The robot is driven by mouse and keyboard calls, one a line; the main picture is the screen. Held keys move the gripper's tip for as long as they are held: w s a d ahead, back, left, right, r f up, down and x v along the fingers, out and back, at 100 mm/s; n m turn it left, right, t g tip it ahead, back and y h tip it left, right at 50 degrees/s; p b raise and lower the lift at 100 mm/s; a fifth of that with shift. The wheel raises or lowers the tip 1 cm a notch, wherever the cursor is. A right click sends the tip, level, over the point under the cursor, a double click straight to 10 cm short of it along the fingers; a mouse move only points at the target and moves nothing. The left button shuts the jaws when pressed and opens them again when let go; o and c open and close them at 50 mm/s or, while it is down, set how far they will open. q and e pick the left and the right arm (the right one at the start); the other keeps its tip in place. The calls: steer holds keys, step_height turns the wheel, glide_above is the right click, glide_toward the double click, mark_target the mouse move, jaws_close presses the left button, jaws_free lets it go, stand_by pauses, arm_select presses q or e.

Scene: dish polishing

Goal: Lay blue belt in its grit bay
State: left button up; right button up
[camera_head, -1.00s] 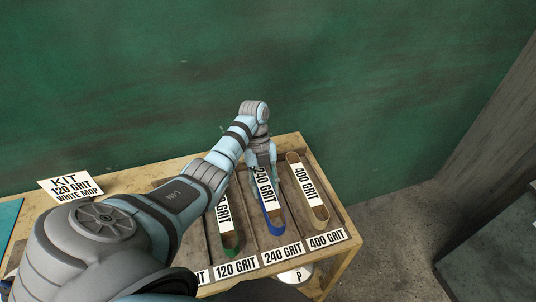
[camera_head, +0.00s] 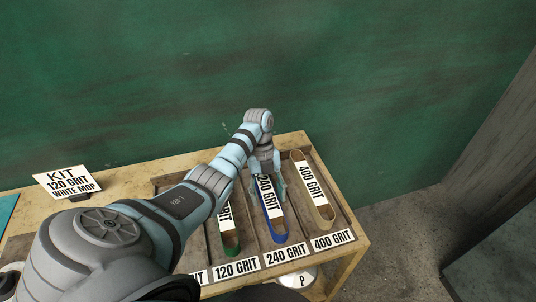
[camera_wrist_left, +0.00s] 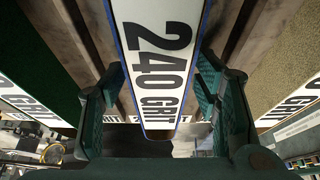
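The blue belt (camera_head: 273,230) lies lengthwise in the bay marked 240 GRIT (camera_head: 286,255), its blue loop end toward the label. Its white 240 GRIT face also fills the middle of the left wrist view (camera_wrist_left: 158,65). My left gripper (camera_head: 267,186) is over the belt's far part and hides some of it. In the left wrist view my gripper's two green fingers (camera_wrist_left: 160,105) stand apart, one on each side of the belt, with gaps between them and it. My right gripper is not in view.
The green belt (camera_head: 230,238) lies in the 120 GRIT bay to the left, and a tan belt (camera_head: 313,190) in the 400 GRIT bay to the right. Low dividers separate the bays. A kit card (camera_head: 70,182) stands at the table's left. A green wall rises behind.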

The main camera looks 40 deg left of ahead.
arm_select(q)
steer(key=shift+r, duration=0.1)
steer(key=shift+r, duration=0.25)
steer(key=p+v, duration=0.4)
steer(key=v, duration=0.7)
steer(key=shift+r+p, duration=0.35)
steer(key=shift+p, duration=0.05)
steer(key=shift+w, duration=0.15)
